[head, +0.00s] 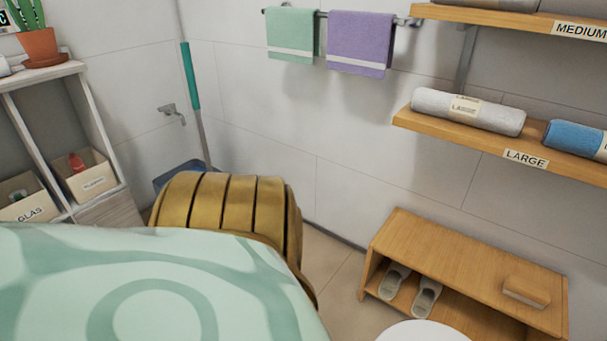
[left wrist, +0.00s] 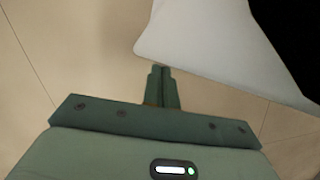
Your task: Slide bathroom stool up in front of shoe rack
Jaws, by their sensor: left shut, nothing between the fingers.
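The wooden shoe rack (head: 465,268) stands against the wall at the lower right of the head view, with a pair of grey slippers (head: 410,288) on its lower shelf. A white rounded top (head: 423,333), likely the bathroom stool, is cut off by the bottom edge, just in front of the rack. In the left wrist view a white surface with a rounded corner (left wrist: 215,45), likely the same stool, fills the upper right. My left gripper (left wrist: 162,70) is shut and empty, its tips close by that white edge; I cannot tell whether they touch. My right gripper is not in view.
A mint patterned surface (head: 150,285) and a ribbed golden-brown object (head: 225,205) fill the left foreground. Wall shelves (head: 480,138) hold rolled towels above the rack. A white shelf unit (head: 85,135) stands at left. Bare floor (head: 335,260) shows left of the rack.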

